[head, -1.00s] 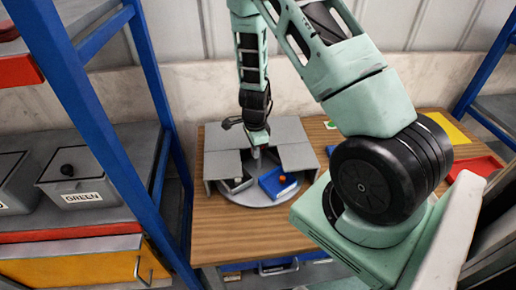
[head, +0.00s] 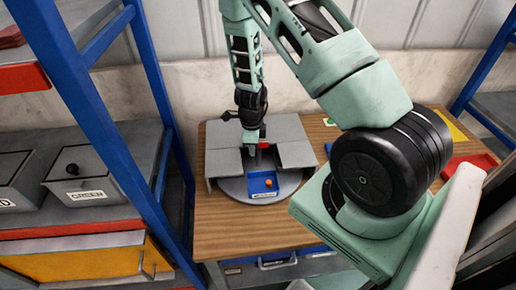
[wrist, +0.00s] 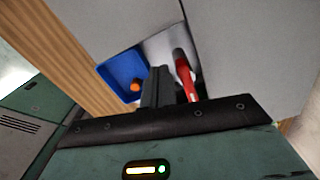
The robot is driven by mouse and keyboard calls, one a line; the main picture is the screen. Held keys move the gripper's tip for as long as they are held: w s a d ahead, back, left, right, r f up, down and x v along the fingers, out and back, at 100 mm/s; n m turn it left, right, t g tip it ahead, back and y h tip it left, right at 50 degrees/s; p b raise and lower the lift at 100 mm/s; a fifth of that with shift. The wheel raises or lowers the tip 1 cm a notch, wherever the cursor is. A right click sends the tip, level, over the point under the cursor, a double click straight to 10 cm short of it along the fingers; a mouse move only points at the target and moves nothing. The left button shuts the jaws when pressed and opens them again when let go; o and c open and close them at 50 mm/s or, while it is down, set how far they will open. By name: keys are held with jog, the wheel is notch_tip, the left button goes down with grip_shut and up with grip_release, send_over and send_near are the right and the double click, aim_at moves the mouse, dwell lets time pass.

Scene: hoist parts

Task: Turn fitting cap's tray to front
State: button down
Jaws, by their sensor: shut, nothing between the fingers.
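A grey turntable (head: 283,190) sits on the wooden bench under a grey cover with an open front. A blue tray (head: 254,177) is on it, in the middle of the front opening, and holds a small orange piece (head: 268,183). The tray also shows in the wrist view (wrist: 112,72) with the orange piece (wrist: 136,85). I cannot tell for sure that this piece is the fitting cap. A red upright peg (wrist: 184,72) stands beside my gripper (wrist: 157,85). My gripper is shut and empty, above the turntable's middle; the head view shows it partly hidden.
The grey cover (head: 226,161) flanks the opening on both sides. Blue shelf posts (head: 104,140) and grey bins, one labelled GREEN (head: 85,180), stand at the left. A red tray (head: 470,165) and a yellow sheet lie at the right of the bench. The bench front is clear.

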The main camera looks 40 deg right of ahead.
notch_tip(320, 180, up, 6)
jog(key=p, duration=0.5)
jog(key=shift+s, duration=0.15)
